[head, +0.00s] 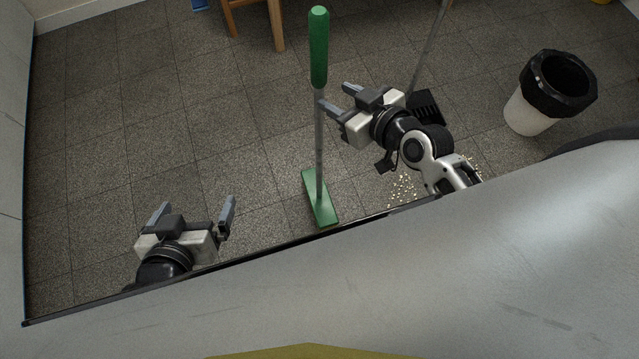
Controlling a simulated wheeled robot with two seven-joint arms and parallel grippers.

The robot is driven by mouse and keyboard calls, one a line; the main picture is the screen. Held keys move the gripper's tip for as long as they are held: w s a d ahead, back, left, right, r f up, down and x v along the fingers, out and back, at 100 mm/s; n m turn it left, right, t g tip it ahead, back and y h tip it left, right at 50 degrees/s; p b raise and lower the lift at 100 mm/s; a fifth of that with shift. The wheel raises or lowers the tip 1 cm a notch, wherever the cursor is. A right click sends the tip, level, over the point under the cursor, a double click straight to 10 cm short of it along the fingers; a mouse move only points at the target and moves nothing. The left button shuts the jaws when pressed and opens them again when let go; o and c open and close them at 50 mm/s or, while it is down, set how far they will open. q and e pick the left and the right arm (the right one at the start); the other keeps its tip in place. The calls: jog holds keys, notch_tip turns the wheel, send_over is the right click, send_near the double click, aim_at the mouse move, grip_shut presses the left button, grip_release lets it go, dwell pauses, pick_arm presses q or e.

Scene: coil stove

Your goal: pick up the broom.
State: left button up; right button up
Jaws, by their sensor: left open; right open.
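The broom (319,128) stands upright on the floor in the head view, with a green grip at the top, a grey pole and a green head at the bottom. My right gripper (337,97) is open just to the right of the pole, its fingers pointing left toward it. One fingertip overlaps or nearly meets the pole below the grip; I cannot tell whether it touches. My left gripper (194,213) is open and empty, low at the left, well apart from the broom.
A white bin with a black rim (557,86) stands at the right. A black dustpan (427,108) with a long grey handle is behind my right arm. Crumbs (404,188) lie on the floor near it. A wooden chair (254,22) is at the top. The left floor is clear.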

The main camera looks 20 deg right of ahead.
aim_at(323, 94)
jog(key=x, duration=0.4)
jog(key=shift+w+f, duration=0.15)
jog(key=w+f, duration=0.1)
jog(key=w+a+f+b, duration=0.1)
jog(key=w+f, duration=0.1)
jog(key=shift+a, duration=0.1)
jog(key=shift+w+a+f, duration=0.15)
jog(key=shift+w+f, duration=0.05)
jog(key=shift+w, duration=0.25)
jog(key=shift+r, duration=0.1)
grip_shut()
